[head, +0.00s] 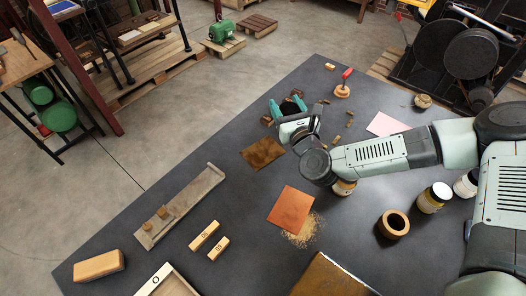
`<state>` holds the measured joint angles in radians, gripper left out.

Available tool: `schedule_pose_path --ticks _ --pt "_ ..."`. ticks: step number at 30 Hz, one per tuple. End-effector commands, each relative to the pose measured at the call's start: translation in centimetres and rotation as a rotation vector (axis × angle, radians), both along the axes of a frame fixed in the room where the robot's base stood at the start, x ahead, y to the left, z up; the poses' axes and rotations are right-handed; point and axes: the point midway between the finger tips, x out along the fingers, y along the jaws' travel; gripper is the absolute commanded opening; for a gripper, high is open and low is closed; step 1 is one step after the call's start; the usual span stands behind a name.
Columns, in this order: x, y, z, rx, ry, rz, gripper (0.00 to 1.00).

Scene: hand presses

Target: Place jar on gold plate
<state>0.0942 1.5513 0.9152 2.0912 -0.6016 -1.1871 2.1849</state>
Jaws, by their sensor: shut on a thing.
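My gripper (287,107), with teal fingers, is over the far part of the dark table. It is shut on a dark thing (290,107), small and mostly hidden between the fingers; I cannot tell whether this is the jar. A brownish-gold plate (262,153) lies flat on the table, nearer and to the left of the gripper, with nothing on it. A jar with a yellowish label (433,198) and a paler jar (466,184) stand at the right. Another jar (344,188) is partly hidden under my arm.
A copper-orange sheet (290,208) lies beside sawdust (302,232). A wooden ring (393,223), a pink sheet (387,124), a red-handled stamp (344,86) and small wooden pieces are around. Wooden blocks (204,235) and a long grey tray (180,207) lie at the left.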

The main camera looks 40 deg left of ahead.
Motion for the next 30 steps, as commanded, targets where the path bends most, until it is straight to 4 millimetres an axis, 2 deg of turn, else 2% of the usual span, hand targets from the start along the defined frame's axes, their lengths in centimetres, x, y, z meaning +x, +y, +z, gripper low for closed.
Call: schedule_pose_path --ticks 1,3,9,18,23,30 --pt "-1.3 1.7 0.2 0.001 -0.004 0.037 0.2" --pt "-2.6 3.2 0.3 0.003 -0.003 0.071 0.2" --pt "-4.4 5.3 0.0 0.006 -0.002 0.118 0.2" --pt "-4.6 5.5 -5.1 0.005 -0.001 0.122 0.2" --pt "-4.6 5.4 -6.2 0.007 -0.002 0.122 0.2" --pt "-4.6 5.4 -9.3 0.005 -0.003 0.122 0.2"
